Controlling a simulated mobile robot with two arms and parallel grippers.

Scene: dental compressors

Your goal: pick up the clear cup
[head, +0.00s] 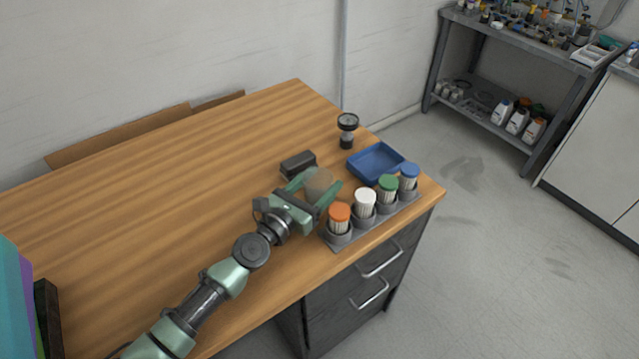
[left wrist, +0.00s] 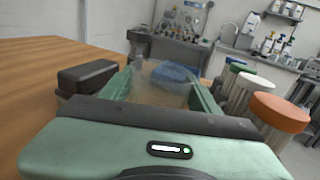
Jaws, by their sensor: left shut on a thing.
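The clear cup (head: 319,183) is between the green fingers of my left gripper (head: 317,190), over the right part of the wooden table. The left gripper is shut on it. In the left wrist view the see-through cup (left wrist: 160,85) shows between the two fingers of the left gripper (left wrist: 165,85), and the blue tray shows through it. The cup's lower part is hidden by the gripper, so I cannot tell whether it touches the table. My right gripper is not in view.
A grey rack (head: 341,241) with orange, white, green and blue-capped jars stands right of the gripper. A dark block (head: 298,165) lies close behind it.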

